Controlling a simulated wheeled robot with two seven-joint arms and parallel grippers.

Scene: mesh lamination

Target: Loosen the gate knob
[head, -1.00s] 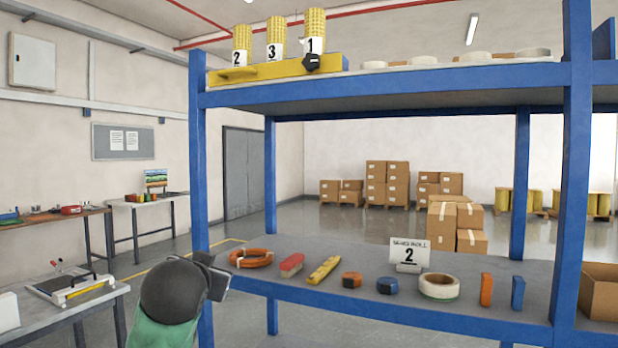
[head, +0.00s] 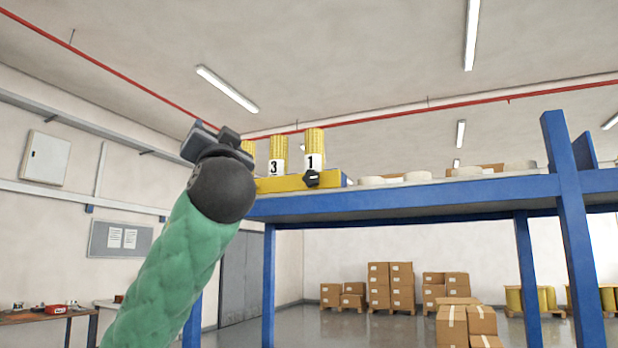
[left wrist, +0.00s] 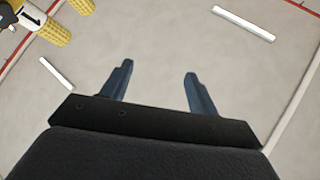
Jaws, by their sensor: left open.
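The black gate knob (head: 312,178) sits at the front right of a yellow rack (head: 272,184) on the upper shelf, below the yellow mesh roll labelled 1 (head: 315,142). Roll 3 (head: 278,147) stands left of it. Another yellow roll (head: 248,147) is mostly hidden behind my left gripper. My left gripper (head: 212,138) is raised at the rack's left end, apart from the knob. In the left wrist view its two fingers (left wrist: 155,72) are spread with nothing between them, and the yellow rolls (left wrist: 72,28) show at the upper left. My right gripper is out of view.
The blue upper shelf (head: 430,198) and its right post (head: 571,230) bound the space. Pale tape rolls (head: 390,179) lie right of the rack. The air above the shelf is free. Cartons (head: 390,285) stand far behind.

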